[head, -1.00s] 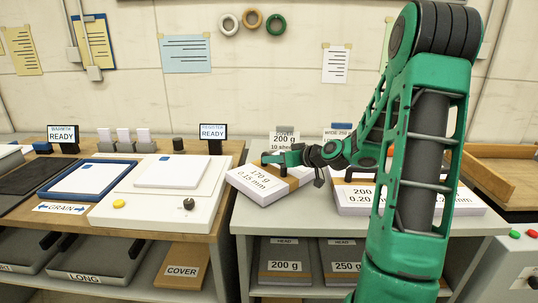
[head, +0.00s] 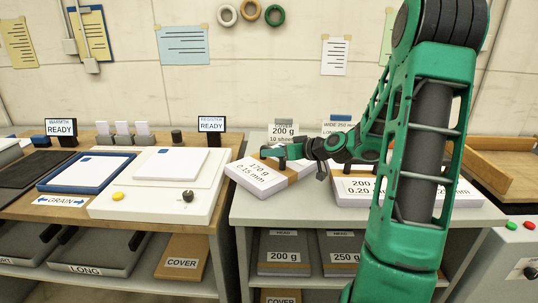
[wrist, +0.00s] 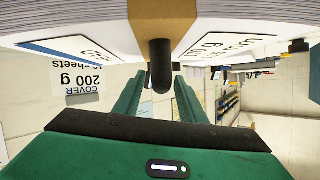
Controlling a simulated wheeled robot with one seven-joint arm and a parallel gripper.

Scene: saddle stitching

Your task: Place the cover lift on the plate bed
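A white paper stack with a tan band, labelled 170 g 0.15 mm (head: 262,174), sits askew at the left end of the right table, its left corner reaching past the edge. The frames do not label it as the cover lift. My gripper (head: 283,155) is at its band. In the wrist view a dark upright peg (wrist: 160,65) stands on the band between the fingers of my gripper (wrist: 158,88), with narrow gaps seen beside it, so the fingers look open around it. Contact is hard to judge. A white bed with a plate (head: 108,208) stands on the left table, seemingly the plate bed.
A second banded stack labelled 200 (head: 352,188) lies to the right, partly behind my arm. A blue-framed tray (head: 48,187) lies left of the white bed. A READY sign (head: 211,125) stands behind it. A narrow gap separates the two tables. A wooden tray (head: 510,170) is far right.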

